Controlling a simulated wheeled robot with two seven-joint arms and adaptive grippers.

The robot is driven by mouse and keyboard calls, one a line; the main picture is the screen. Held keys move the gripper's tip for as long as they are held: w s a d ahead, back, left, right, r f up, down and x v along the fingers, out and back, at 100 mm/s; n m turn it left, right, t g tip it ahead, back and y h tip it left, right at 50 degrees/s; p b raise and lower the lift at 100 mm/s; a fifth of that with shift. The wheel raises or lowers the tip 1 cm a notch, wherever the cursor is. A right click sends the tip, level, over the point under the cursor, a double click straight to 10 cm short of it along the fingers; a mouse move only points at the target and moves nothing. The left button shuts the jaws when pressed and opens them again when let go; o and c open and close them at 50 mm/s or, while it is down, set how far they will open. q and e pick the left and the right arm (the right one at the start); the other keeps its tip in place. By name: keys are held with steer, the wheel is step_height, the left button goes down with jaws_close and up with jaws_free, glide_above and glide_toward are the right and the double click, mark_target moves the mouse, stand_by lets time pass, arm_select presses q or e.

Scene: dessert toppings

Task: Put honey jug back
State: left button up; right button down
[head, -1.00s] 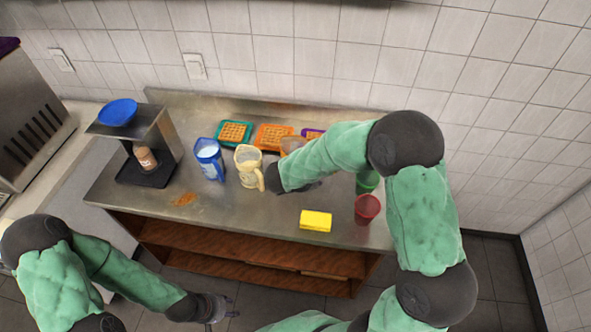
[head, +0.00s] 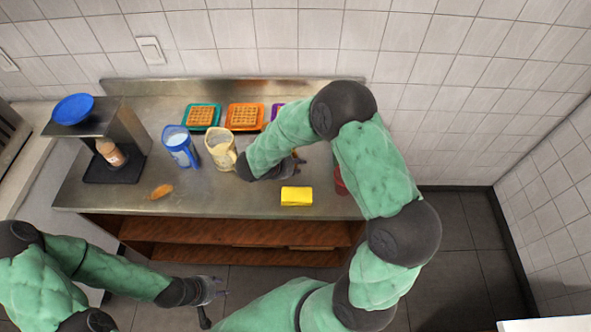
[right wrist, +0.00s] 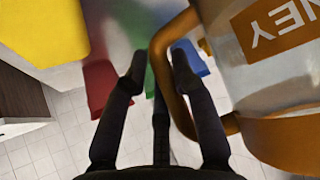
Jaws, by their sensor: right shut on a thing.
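The honey jug (right wrist: 285,70), clear with orange trim and an upside-down "NEY" label, fills the right of the right wrist view. My right gripper (right wrist: 160,60) is shut on its orange handle (right wrist: 178,110). In the head view my right gripper (head: 290,168) is over the right part of the steel counter, and my arm hides most of the jug. My left gripper (head: 218,290) is empty in front of the counter, its fingers apart.
A blue jug (head: 180,150) and a cream jug (head: 220,150) stand on the counter (head: 215,195). Waffles on coloured plates (head: 203,116) are behind. A yellow sponge (head: 296,196) lies in front. A red cup (head: 340,182) is partly hidden. A dispenser stand (head: 105,125) is left.

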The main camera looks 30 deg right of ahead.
step_height(320, 180, down, 2)
steer(key=shift+w+f, duration=0.15)
steer(key=shift+f, duration=0.05)
steer(key=shift+f, duration=0.1)
steer(key=c, duration=1)
jaws_free()
steer(key=p+v, duration=0.2)
steer(key=v, duration=1)
steer(key=shift+p, duration=0.35)
